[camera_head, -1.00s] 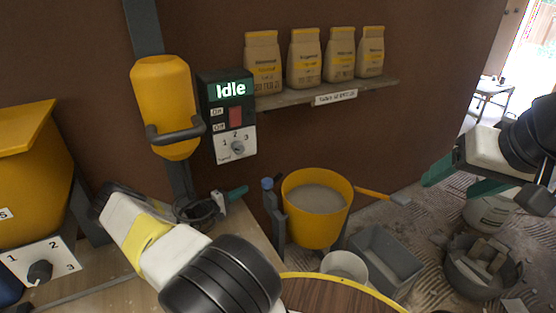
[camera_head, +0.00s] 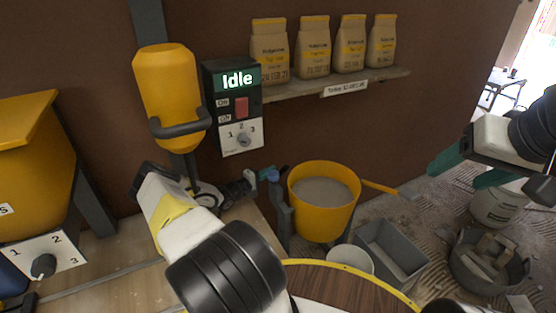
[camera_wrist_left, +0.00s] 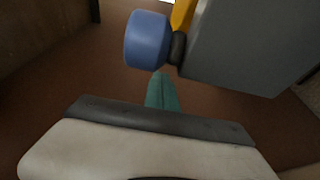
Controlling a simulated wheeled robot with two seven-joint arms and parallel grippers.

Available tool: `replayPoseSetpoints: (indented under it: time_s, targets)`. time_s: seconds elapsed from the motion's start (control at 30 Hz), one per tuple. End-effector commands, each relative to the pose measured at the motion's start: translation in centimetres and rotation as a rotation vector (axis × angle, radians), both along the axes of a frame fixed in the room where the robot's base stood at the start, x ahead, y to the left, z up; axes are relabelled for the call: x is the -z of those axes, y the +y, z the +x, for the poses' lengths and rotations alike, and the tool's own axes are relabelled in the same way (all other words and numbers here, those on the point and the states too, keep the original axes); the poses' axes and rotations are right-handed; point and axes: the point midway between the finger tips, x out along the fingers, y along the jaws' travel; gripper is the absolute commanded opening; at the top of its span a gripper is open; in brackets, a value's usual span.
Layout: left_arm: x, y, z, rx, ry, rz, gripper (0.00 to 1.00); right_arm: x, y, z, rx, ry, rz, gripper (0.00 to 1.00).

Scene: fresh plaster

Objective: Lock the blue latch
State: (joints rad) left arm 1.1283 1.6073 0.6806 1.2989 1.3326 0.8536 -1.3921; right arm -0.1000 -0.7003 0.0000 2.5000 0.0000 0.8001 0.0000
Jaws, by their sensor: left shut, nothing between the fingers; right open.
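The blue latch (camera_head: 272,175) is a small blue knob at the top of a dark grey post, left of the yellow bucket (camera_head: 325,215). In the left wrist view the latch knob (camera_wrist_left: 147,40) is a large blue cylinder on a dark stem beside a grey block (camera_wrist_left: 250,45). My left gripper (camera_head: 262,174) is shut and empty, its teal tips right by the knob. In the wrist view the left gripper's tips (camera_wrist_left: 161,90) appear just below the knob; I cannot tell whether they touch it. My right gripper (camera_head: 468,167) is open and empty at the right, away from the latch.
A control box (camera_head: 235,105) reading "Idle" and a yellow dispenser (camera_head: 166,85) are on the wall behind. Several bags stand on a shelf (camera_head: 345,82).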

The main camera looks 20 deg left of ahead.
Motion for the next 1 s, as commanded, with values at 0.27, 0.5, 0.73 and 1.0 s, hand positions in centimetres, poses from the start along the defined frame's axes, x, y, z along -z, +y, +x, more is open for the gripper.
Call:
replayPoseSetpoints:
  time_s: [0.27,0.5,0.73,1.0]
  targets:
    - [0.0,-1.0,-0.2,0.0,0.0,0.0,0.0,0.0,0.0,0.0,0.0,0.0,0.0,0.65]
    - [0.0,-1.2,-0.2,0.0,0.0,-0.001,0.0,0.0,0.0,0.0,0.0,0.0,0.0,0.65]
    - [0.0,-1.7,0.1,0.0,0.0,0.001,0.0,0.0,0.0,0.0,0.0,0.0,0.0,0.65]
    - [0.0,-1.1,-0.9,-0.002,0.001,0.0,0.0,0.0,0.0,0.0,0.0,0.0,0.0,0.65]
